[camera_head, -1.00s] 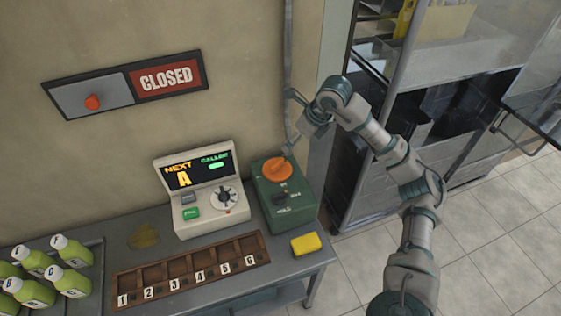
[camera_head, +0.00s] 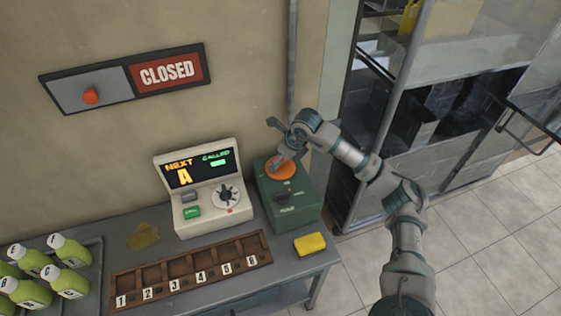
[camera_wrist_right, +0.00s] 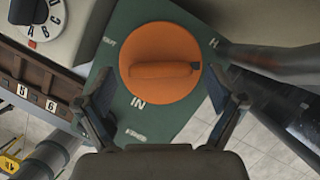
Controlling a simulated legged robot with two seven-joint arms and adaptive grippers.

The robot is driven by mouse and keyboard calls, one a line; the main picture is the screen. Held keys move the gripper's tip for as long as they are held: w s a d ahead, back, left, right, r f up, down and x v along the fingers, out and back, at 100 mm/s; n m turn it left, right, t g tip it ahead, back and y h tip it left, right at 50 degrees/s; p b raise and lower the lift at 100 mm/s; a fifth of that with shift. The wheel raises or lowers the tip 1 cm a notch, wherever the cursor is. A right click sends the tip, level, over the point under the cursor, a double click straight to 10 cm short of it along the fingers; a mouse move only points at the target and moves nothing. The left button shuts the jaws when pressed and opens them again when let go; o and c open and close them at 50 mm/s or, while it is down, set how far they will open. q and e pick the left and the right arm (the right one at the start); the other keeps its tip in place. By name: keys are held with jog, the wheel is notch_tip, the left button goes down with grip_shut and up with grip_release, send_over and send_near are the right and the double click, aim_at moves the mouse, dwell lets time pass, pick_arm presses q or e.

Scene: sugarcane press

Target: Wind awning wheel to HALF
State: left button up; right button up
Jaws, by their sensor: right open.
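The awning wheel is an orange disc (camera_head: 284,171) with a raised bar grip, set on top of a green box (camera_head: 290,205). In the right wrist view the orange wheel (camera_wrist_right: 160,62) fills the middle, its bar lying nearly level across it. Lettering on the green plate (camera_wrist_right: 140,120) includes "IN"; other labels are hard to read. My right gripper (camera_head: 278,148) is over the wheel from above. In the wrist view its open fingers (camera_wrist_right: 165,105) stand on either side of the wheel's near edge, with nothing between them gripped. My left gripper is not in view.
A cream call console (camera_head: 200,200) stands left of the green box. A numbered wooden rack (camera_head: 190,272), a yellow sponge (camera_head: 310,244) and green bottles (camera_head: 68,265) are on the table. A "CLOSED" sign (camera_head: 168,74) hangs on the wall. A grey pipe runs down behind my gripper.

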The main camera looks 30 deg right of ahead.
jog(key=shift+w+f, duration=0.2)
jog(key=shift+f, duration=0.25)
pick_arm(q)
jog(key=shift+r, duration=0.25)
pick_arm(e)
jog(key=c, duration=1.1)
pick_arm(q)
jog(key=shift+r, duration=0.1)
pick_arm(e)
jog(key=shift+c, duration=0.2)
jog(key=shift+d+r+n+y+p, duration=0.1)
jog(key=shift+n+y+p, duration=0.25)
jog(key=shift+n, duration=0.65)
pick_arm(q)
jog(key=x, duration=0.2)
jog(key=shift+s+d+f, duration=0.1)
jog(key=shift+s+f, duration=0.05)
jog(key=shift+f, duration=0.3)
pick_arm(e)
jog(key=shift+n, duration=0.4)
